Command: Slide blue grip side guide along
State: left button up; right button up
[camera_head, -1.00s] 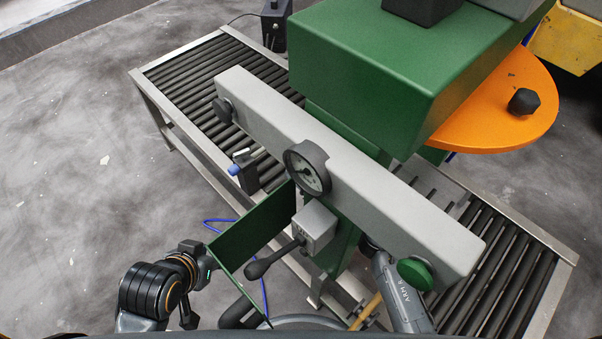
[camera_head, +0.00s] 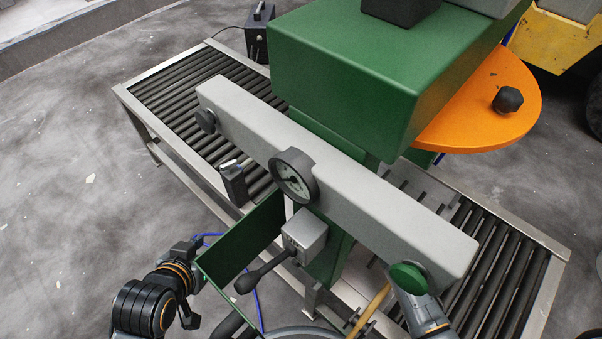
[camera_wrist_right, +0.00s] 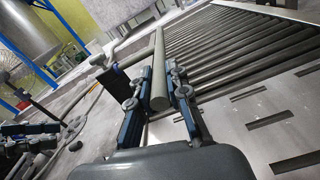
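A small black block (camera_head: 233,184) with a pale metal piece on top stands at the near edge of the roller conveyor (camera_head: 176,150) in the head view; no blue grip can be made out on it. My left gripper (camera_head: 189,315) is at the lower left, beside the green plate (camera_head: 243,243) and well apart from the block; its finger gap is unclear. My right gripper (camera_wrist_right: 160,84) shows in the right wrist view with one finger on each side of a round grey bar (camera_wrist_right: 158,85). Whether the fingers press on it is unclear.
A black-knobbed lever (camera_head: 262,271) juts towards me. The green press body (camera_head: 370,85) and orange disc (camera_head: 485,105) stand behind. Open floor lies left.

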jog(key=o, duration=0.4)
jog(key=v, duration=1.2)
jog(key=shift+d+r, duration=0.1)
jog(key=shift+r, duration=0.05)
